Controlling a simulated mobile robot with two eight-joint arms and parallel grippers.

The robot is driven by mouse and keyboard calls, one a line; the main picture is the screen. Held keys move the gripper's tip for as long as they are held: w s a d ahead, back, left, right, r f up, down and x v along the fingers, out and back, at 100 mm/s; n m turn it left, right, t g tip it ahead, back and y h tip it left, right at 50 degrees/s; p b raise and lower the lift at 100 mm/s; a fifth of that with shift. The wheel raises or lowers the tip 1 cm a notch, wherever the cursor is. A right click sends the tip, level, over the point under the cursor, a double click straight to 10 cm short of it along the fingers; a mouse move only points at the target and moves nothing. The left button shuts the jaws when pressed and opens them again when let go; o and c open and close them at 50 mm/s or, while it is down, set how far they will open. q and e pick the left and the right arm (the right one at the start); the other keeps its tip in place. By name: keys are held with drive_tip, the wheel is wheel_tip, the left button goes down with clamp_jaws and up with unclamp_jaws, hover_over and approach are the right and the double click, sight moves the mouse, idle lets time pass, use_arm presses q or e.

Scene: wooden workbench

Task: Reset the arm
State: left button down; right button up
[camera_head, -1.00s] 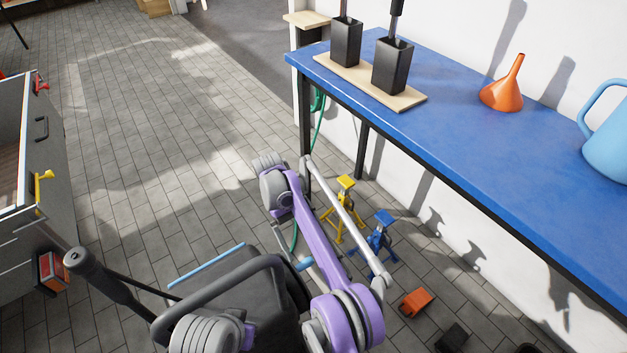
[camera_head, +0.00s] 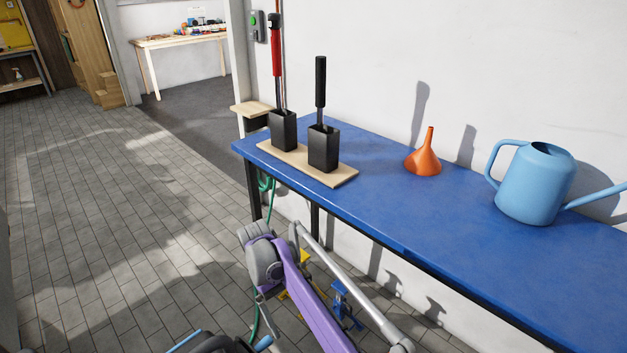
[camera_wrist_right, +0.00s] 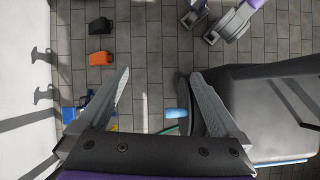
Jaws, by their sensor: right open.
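My right arm shows in the head view as a purple link with grey joints and a silver rod, low in the picture in front of the blue bench. Its jaws cannot be made out clearly there. In the right wrist view my right gripper (camera_wrist_right: 161,73) has its two metal fingers spread wide apart. Nothing is held between them, and the tiled floor shows through the gap. My left gripper is in neither view now.
The blue workbench (camera_head: 480,270) runs along the right wall. It carries two black holders (camera_head: 323,150) on a wooden board (camera_head: 345,176), an orange funnel (camera_head: 424,160) and a light-blue watering can (camera_head: 530,190). Blue and yellow stands (camera_head: 342,300) are on the floor below. The floor at left is clear.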

drive_tip(key=s+d+r+m+t+y+p, duration=0.1)
drive_tip(key=s+d+r+m+t+p, duration=0.1)
drive_tip(key=s+d+r+p, duration=0.45)
drive_tip(key=s+d+r+m+t+y+p, duration=0.1)
drive_tip(key=s+d+r+t+y+p, duration=0.15)
drive_tip(key=d+r, duration=0.8)
use_arm(q)
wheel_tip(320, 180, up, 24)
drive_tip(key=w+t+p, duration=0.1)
drive_tip(key=p, duration=0.9)
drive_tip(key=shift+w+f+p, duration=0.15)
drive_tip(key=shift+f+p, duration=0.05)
drive_tip(key=shift+p, duration=0.15)
use_arm(e)
drive_tip(key=s+d+r+m+t, duration=0.2)
drive_tip(key=s+d+r, duration=0.1)
drive_tip(key=s, duration=0.5)
drive_tip(key=s+d+r+m+t, duration=0.2)
drive_tip(key=s+r, duration=0.3)
drive_tip(key=s, duration=0.3)
drive_tip(key=shift+d+m+t, duration=0.4)
drive_tip(key=shift+d+t, duration=0.25)
drive_tip(key=shift+d, duration=0.25)
